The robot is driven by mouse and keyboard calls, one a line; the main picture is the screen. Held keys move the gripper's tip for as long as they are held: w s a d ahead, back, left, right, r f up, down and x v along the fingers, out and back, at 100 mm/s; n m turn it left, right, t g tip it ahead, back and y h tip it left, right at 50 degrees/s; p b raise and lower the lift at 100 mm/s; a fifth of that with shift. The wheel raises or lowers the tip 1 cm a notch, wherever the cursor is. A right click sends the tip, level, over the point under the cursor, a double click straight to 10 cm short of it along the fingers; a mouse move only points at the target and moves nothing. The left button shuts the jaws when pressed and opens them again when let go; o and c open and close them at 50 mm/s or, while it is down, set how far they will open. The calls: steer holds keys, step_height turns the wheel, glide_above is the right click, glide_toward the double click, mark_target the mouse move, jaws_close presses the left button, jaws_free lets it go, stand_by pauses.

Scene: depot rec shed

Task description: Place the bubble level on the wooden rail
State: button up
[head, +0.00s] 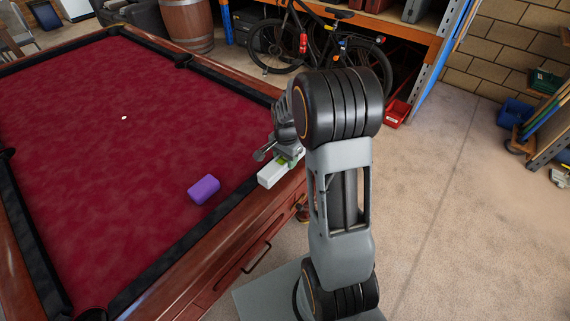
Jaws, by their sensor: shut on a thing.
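The bubble level (270,180) is a pale, white box-like bar with a bit of green near its top. My gripper (284,160) is shut on it, and the jaws and arm hide part of it. The level is over the near right side of the pool table, where the black cushion meets the wooden rail (232,231). I cannot tell whether it touches the rail or hangs just above it.
A purple block (204,189) lies on the red cloth (110,140) left of the level. A small white object (124,118) is farther back. Behind are a bicycle (310,40), a barrel (188,25) and a red bin (397,114). The floor at right is mostly clear.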

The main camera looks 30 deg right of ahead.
steer(key=shift+w+a+f+p, duration=0.1)
steer(key=shift+f+p, duration=0.05)
steer(key=shift+f, duration=0.75)
steer(key=shift+w+f+p, duration=0.1)
steer(key=shift+f+p, duration=0.05)
steer(key=shift+f, duration=0.7)
steer(key=shift+f, duration=0.1)
steer(key=shift+f, duration=0.15)
steer(key=o, duration=1.1)
